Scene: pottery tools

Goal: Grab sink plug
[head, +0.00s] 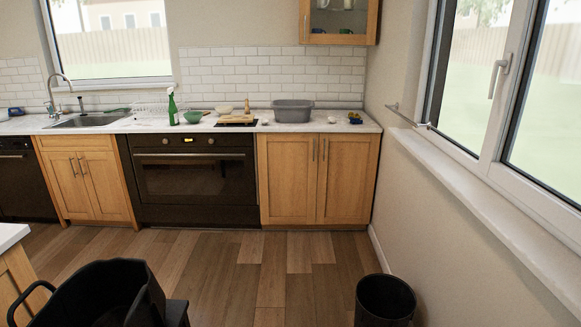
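I cannot make out a sink plug for certain. The metal sink (88,120) with its tall curved tap (58,92) is set into the counter at the left, and its inside is hard to see from here. Several small items sit at the counter's right end, among them a small pale item (332,119) and a blue and yellow item (355,118). They are too small to identify. Neither of my grippers is in view.
The white counter (300,127) runs along the back wall above the oven (190,180) and wooden cabinets. On it stand a grey basin (293,111) and green spray bottle (172,108). A black bin (384,300) and black chair-like object (95,292) flank clear floor.

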